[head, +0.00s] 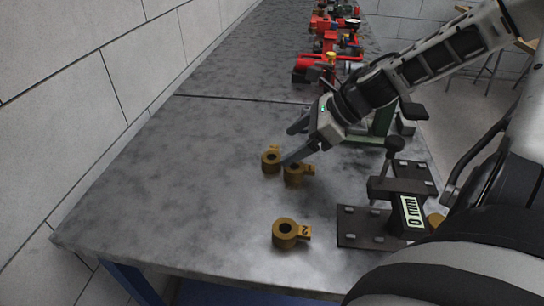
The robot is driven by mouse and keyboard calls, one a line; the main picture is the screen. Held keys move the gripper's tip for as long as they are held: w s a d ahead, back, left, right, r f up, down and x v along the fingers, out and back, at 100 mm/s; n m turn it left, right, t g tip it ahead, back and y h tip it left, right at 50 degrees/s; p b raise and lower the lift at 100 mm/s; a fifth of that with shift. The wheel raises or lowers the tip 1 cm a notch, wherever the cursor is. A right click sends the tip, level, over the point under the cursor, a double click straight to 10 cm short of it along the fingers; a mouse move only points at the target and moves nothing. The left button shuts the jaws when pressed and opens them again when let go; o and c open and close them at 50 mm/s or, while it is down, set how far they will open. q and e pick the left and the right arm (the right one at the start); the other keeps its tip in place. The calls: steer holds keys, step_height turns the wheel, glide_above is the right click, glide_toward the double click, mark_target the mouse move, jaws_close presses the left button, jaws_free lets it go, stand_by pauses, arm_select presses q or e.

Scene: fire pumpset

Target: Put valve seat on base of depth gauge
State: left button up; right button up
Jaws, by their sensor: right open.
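Three brass valve seats, rings with side tabs, lie on the grey metal table. One (271,160) is at the back left, a second (294,176) is just right of it, and a third (285,232), whose tab shows a "2", is nearer the front. The depth gauge (382,190) stands to the right on a dark base plate (360,238); its display reads "0 mm". My right gripper (288,147) is open and empty, with its lower finger close above the two back valve seats. I cannot tell whether it touches them. My left gripper is out of view.
A brass piece (437,220) beside the gauge is partly hidden. A green stand (382,124) is behind my right gripper. Red pump parts (315,67) line the far table. The left part of the near table (170,190) is clear, up to the wall.

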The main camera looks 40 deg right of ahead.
mark_target(272, 153)
steer(key=shift+b+x, duration=0.6)
steer(key=shift+x, duration=1.95)
steer(key=shift+w+r, duration=0.15)
steer(key=shift+w, duration=0.05)
steer(key=c, duration=1.4)
steer(key=shift+o, duration=0.2)
